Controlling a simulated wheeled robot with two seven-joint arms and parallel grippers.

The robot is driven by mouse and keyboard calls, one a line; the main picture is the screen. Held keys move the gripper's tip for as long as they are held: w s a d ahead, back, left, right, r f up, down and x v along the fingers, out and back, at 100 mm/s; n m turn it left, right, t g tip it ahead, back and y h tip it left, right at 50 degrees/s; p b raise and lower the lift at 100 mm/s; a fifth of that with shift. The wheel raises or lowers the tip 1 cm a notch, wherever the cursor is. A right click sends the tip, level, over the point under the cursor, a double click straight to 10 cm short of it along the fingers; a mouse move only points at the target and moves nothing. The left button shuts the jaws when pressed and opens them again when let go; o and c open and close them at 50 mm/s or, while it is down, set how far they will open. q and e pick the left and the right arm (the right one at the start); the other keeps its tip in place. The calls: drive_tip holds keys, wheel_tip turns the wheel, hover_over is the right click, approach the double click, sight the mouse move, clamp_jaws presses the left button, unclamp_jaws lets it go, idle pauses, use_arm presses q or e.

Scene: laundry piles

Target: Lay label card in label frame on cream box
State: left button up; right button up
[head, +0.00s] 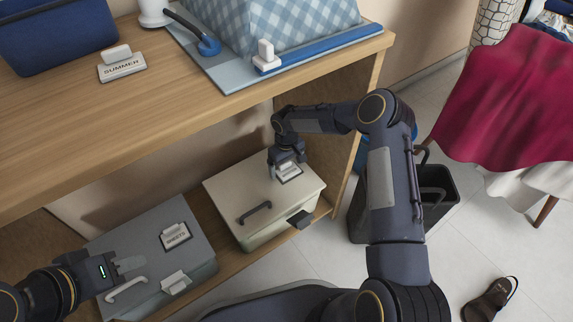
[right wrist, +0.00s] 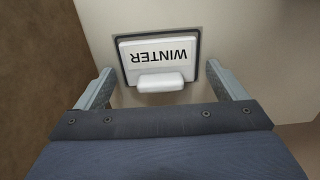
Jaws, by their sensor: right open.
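The cream box (head: 232,190) stands on the low shelf with a dark handle on its lid. The white WINTER label card (right wrist: 155,52) lies inside the dark-rimmed label frame (right wrist: 202,42) on the lid, its lettering upside down in the right wrist view. The card appears flat, with its raised tab facing my gripper. My right gripper (right wrist: 160,75) is open, its fingers on either side of the card and apart from the tab. In the head view, my right gripper (head: 287,168) is over the lid and partly hides the card. My left gripper (head: 128,265) is over the grey box; its finger gap is unclear.
The grey box (head: 140,232) beside the cream box bears a labelled card (head: 175,236) and a pale handle. A SUMMER card (head: 122,66) and a checked cloth bundle (head: 290,22) lie on the wooden top above. A dark bin (head: 437,190) stands right of the shelf.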

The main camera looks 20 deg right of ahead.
sight(287, 169)
wheel_tip(287, 169, up, 8)
drive_tip(key=p, duration=0.3)
drive_tip(key=shift+f, duration=0.15)
idle(0.3)
